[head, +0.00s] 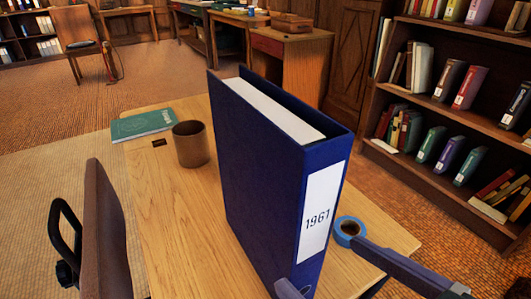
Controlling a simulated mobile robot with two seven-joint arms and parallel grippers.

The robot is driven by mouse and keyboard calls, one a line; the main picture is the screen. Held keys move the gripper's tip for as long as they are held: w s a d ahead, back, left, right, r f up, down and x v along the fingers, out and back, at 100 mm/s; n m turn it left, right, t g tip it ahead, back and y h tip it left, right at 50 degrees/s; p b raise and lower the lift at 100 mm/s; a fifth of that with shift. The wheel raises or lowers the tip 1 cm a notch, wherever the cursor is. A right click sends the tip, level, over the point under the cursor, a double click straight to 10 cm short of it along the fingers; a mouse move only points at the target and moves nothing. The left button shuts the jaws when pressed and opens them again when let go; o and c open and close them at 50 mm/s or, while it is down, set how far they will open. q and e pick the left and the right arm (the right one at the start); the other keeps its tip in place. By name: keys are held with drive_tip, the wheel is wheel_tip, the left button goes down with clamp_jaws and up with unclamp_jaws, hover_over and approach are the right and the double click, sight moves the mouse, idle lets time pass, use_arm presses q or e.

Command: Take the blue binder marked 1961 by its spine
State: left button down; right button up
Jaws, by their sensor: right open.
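The blue binder (262,170) stands upright on a light wooden table (185,225). Its spine faces the lower right and carries a white label (318,212) marked 1961. White paper shows at its top. My right gripper (320,264) is open at the bottom of the view. One finger shows low by the spine's left edge, the other to the right of the spine, with the spine between them in the picture. I cannot tell whether either finger touches it. The binder's foot is cut off by the frame. My left gripper is not in view.
A blue tape roll (348,230) lies right of the binder, close to the right finger. A brown cup (190,144) and green book (143,124) are to the left. A brown chair-like panel (105,240) stands at the table's left edge. A bookshelf (440,107) is at right.

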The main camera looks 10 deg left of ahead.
sight(313, 246)
drive_tip(key=shift+w+a+f, duration=0.2)
drive_tip(key=shift+w+f, duration=0.05)
drive_tip(key=shift+w, duration=0.3)
drive_tip(key=shift+w+a+f, duration=0.2)
drive_tip(key=shift+w, duration=0.3)
drive_tip(key=b+x, duration=0.1)
drive_tip(key=x, duration=0.4)
drive_tip(key=shift+w+b, duration=0.25)
drive_tip(key=shift+b, duration=0.15)
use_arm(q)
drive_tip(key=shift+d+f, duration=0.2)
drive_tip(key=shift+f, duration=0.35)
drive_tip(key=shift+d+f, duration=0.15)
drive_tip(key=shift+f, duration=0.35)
use_arm(e)
drive_tip(key=shift+w+a, duration=0.15)
drive_tip(key=shift+c, duration=0.4)
clamp_jaws()
drive_tip(key=shift+r, duration=0.15)
